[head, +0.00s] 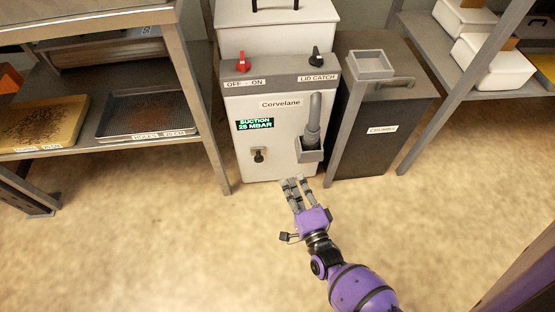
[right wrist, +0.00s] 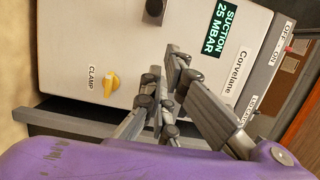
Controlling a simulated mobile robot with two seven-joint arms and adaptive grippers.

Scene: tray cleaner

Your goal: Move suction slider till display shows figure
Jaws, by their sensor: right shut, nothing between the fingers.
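The display (head: 255,124) on the white machine front (head: 240,170) reads "SUCTION 25 MBAR" in green; it also shows in the right wrist view (right wrist: 220,30). Below it a small black knob (head: 258,156) sits on a light plate; the knob is at the upper edge of the right wrist view (right wrist: 154,8). I cannot tell for sure that it is the suction slider. My right gripper (head: 293,180) is shut and empty, in front of the machine's lower edge, below and right of the knob. Its fingers (right wrist: 164,72) cover part of the front. My left gripper is not in view.
A yellow clamp knob (right wrist: 110,82) is on the lower front. A grey pipe (head: 314,115) ends in a box at the right. A red switch (head: 243,62) and black lid catch (head: 316,57) are on top. A dark crumbs bin (head: 375,140) and a left shelf (head: 190,95) flank the machine.

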